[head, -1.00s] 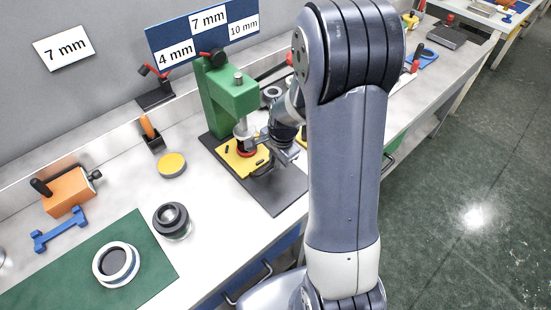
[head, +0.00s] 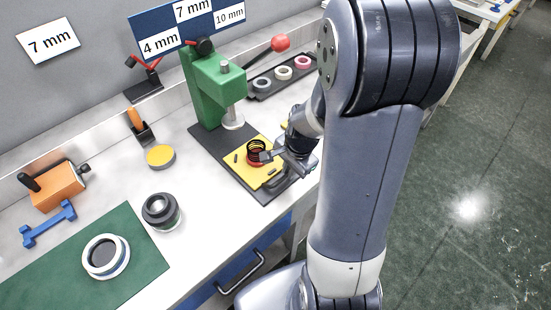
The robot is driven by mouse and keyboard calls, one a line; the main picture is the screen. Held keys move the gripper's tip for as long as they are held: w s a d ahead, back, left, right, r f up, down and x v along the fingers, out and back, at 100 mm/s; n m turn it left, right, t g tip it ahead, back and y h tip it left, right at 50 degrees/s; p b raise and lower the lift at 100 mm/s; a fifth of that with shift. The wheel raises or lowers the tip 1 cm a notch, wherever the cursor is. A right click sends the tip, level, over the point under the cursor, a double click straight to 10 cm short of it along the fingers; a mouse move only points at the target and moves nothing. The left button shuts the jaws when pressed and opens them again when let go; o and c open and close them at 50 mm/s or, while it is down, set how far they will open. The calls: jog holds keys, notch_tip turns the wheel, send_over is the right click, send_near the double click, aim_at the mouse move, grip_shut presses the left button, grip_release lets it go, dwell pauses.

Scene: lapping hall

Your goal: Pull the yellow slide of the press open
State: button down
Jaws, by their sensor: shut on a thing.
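The green press (head: 211,85) stands on a dark base plate (head: 212,150) on the bench. Its yellow slide (head: 257,174) sits in front of the press column, drawn out toward the bench's front edge. A red ring with dark coils (head: 256,152) rests on the slide, clear of the pale ram (head: 233,118). My gripper (head: 284,170) is at the slide's front right and is shut on its dark handle. The fingers and wrist partly hide the handle and the slide's right side.
A dark tray (head: 262,90) with several rings lies behind the press, near a red-knobbed lever (head: 280,43). A yellow-topped disc (head: 160,156), a dark lens-like part (head: 161,210) and a green mat (head: 140,262) lie left. The bench's front edge is close to the slide.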

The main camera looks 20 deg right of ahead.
jog(key=shift+s+d, duration=0.3)
jog(key=shift+s, duration=0.4)
jog(key=shift+s+d, duration=0.3)
jog(key=shift+s, duration=0.4)
jog(key=c, duration=1.5)
grip_release()
jog(key=shift+r, duration=0.1)
notch_tip(320, 180, up, 10)
jog(key=s+p, duration=0.1)
jog(key=s, duration=0.1)
jog(key=shift+d+r, duration=0.25)
jog(key=shift+d, duration=0.1)
jog(key=shift+f, duration=0.15)
